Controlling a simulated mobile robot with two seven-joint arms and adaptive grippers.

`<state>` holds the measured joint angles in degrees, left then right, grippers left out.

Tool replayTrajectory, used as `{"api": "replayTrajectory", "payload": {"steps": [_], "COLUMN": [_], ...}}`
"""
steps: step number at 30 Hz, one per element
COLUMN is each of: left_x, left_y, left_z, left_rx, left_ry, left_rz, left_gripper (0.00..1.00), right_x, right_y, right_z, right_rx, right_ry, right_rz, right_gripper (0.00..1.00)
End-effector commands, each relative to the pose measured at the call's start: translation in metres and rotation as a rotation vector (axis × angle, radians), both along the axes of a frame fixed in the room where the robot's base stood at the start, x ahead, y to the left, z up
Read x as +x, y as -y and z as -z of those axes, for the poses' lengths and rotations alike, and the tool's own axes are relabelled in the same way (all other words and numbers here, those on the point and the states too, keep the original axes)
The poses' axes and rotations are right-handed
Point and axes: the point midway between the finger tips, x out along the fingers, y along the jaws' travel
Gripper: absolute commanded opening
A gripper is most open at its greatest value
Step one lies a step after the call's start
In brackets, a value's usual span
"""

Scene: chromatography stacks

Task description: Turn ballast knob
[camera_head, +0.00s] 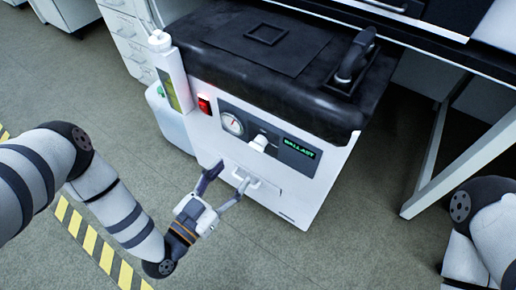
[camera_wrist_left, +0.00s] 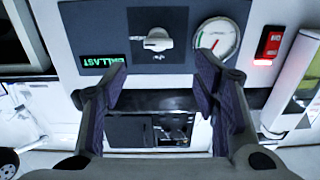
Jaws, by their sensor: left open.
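The ballast knob (camera_head: 259,143) is a white knob on the dark front panel of a white pump unit, between a round gauge (camera_head: 232,124) and a green lit BALLAST label (camera_head: 299,148). In the left wrist view the knob (camera_wrist_left: 158,40) sits near the top centre, its handle lying roughly sideways. My left gripper (camera_head: 222,180) is open and empty, below and in front of the panel, apart from the knob. Its two fingers (camera_wrist_left: 163,78) frame the area under the knob in the wrist view. My right arm (camera_head: 485,230) shows at the right edge; its gripper is out of view.
A red lit switch (camera_head: 204,104) is left of the gauge. A bottle (camera_head: 171,75) is fixed to the unit's left side. A table leg (camera_head: 465,160) stands to the right. The floor (camera_head: 270,250) in front is clear, with yellow striped tape (camera_head: 98,245) at left.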

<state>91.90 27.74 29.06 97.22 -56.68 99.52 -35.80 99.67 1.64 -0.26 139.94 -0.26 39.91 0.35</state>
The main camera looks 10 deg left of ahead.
Motion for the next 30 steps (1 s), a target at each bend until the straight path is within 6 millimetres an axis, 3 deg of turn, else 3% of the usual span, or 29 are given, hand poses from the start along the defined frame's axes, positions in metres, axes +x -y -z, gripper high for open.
{"api": "replayTrajectory", "payload": {"steps": [6, 12, 16, 24, 30], "left_x": [0.052, 0.090, 0.101, 0.103, 0.103], "left_y": [0.020, 0.034, 0.038, 0.039, 0.039], "left_z": [-0.003, -0.002, -0.003, -0.003, -0.003], "left_rx": [-0.001, -0.002, -0.002, -0.002, -0.003], "left_ry": [0.001, -0.004, -0.006, -0.007, -0.007], "left_rz": [0.004, 0.004, 0.004, 0.004, 0.004], "left_gripper": [0.55, 0.55, 0.55, 0.55, 0.10], "right_x": [-0.001, -0.003, -0.004, -0.004, -0.003], "right_y": [0.000, 0.000, 0.000, 0.000, 0.000], "right_z": [0.003, 0.008, 0.009, 0.009, 0.009], "right_rx": [0.000, 0.000, 0.000, 0.000, 0.000], "right_ry": [-0.004, -0.010, -0.012, -0.012, -0.012], "right_rz": [0.000, 0.000, 0.000, 0.000, 0.000], "right_gripper": [0.40, 0.40, 0.40, 0.40, 0.40]}}
